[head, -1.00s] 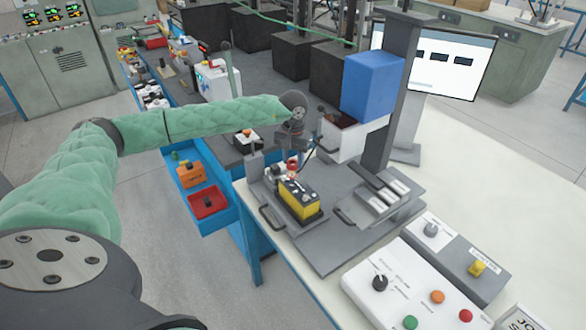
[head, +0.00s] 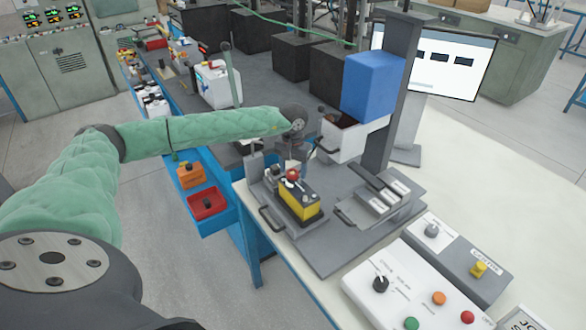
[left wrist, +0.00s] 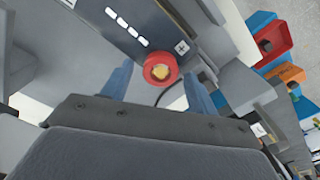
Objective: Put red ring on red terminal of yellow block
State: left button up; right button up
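The yellow block (head: 299,206), with a dark top, sits on the grey fixture plate at the table's near left corner. The red ring (head: 292,174) is at the block's far end, where the red terminal is. In the left wrist view the ring (left wrist: 160,69) has a yellowish metal centre showing through its hole, so it appears to be around the terminal post. Its exact seating height is hard to tell. My left gripper (head: 294,158) is directly above it. Its two blue fingers (left wrist: 157,82) stand apart on either side of the ring, with a gap showing. My right gripper is not in view.
A white bin (head: 343,142) and a grey post (head: 393,100) stand right of my gripper. A control box (head: 415,288) is in front. Red (head: 207,203) and orange (head: 190,175) bins hang at the left edge.

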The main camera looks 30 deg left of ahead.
pick_arm(q)
jog(key=shift+r, duration=0.15)
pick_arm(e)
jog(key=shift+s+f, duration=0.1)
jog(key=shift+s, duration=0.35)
pick_arm(q)
notch_tip(320, 180, up, 12)
jog(key=p, duration=0.1)
jog(key=shift+p, duration=0.3)
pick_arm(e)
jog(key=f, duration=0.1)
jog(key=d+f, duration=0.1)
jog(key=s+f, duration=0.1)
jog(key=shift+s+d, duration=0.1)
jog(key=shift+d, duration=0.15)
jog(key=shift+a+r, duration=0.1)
